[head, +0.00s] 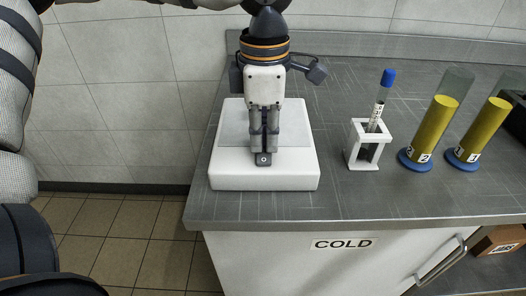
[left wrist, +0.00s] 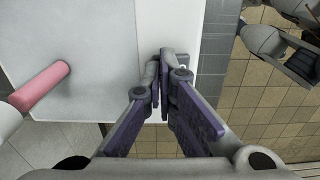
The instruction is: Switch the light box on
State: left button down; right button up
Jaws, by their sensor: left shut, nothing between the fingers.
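The light box (head: 225,177) is a white slab with a grey, unlit-looking panel, near the left end of the counter. It fills the upper left of the left wrist view (left wrist: 185,25). My left gripper (head: 263,158) points down over the middle of the box, its fingertips at the front part of its top. The fingers are shut with nothing between them; they also show in the left wrist view (left wrist: 165,85). I cannot tell whether the tips touch the box.
Right of the box stand a white rack (head: 355,145) with a blue-capped tube (head: 383,95) and two yellow-filled cylinders (head: 433,130) (head: 485,132) on blue bases. A pink cylinder (left wrist: 40,88) shows in the left wrist view. The counter (head: 340,205) is bare along its front edge.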

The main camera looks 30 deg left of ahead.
pick_arm(q)
jog(key=shift+f, duration=0.25)
jog(key=shift+r, duration=3.55)
jog(key=shift+f, duration=0.1)
